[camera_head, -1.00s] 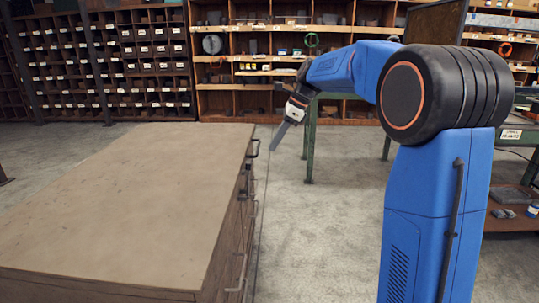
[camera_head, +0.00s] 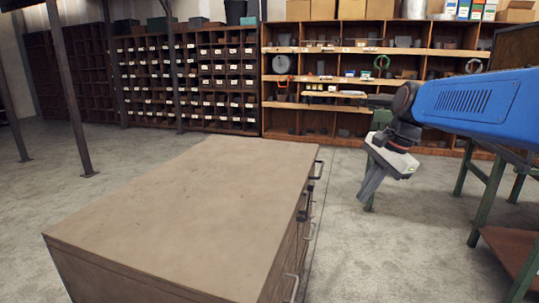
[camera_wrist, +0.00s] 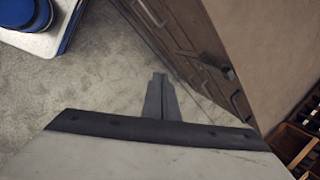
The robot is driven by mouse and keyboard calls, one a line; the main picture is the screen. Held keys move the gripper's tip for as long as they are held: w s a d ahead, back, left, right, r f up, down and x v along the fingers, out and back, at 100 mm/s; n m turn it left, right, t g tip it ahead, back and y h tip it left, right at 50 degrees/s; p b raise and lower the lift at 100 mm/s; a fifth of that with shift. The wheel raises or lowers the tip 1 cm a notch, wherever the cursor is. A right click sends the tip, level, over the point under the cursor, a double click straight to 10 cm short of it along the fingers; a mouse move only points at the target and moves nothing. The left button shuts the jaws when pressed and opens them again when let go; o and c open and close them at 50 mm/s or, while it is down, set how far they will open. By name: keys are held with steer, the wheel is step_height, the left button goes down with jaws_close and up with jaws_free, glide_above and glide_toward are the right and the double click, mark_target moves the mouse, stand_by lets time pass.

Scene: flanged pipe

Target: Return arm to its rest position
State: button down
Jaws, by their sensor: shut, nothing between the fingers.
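My gripper (camera_head: 368,187) hangs over the floor to the right of the wooden cabinet in the head view, its fingers pointing down and to the left. The fingers are shut together with nothing between them. In the wrist view my gripper (camera_wrist: 158,80) also shows as one closed dark shape above the concrete floor. No flanged pipe shows in either view.
The low wooden cabinet (camera_head: 185,215) has a bare top and handles on its right side. Its handled face (camera_wrist: 190,50) shows in the wrist view. Shelving (camera_head: 370,75) lines the back wall. A green-legged table (camera_head: 487,205) stands at right. Floor between is open.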

steer(key=s+d+f+n+t+h, duration=0.1)
steer(key=s+f+n, duration=0.5)
steer(key=s, duration=0.6)
steer(key=s+d+f+n+t+h, duration=0.1)
steer(key=s+d+f+n+h, duration=0.1)
steer(key=s+f+n, duration=0.5)
steer(key=s+f, duration=0.1)
steer(key=s, duration=0.4)
steer(key=shift+s+d+f, duration=0.2)
steer(key=shift+f, duration=0.05)
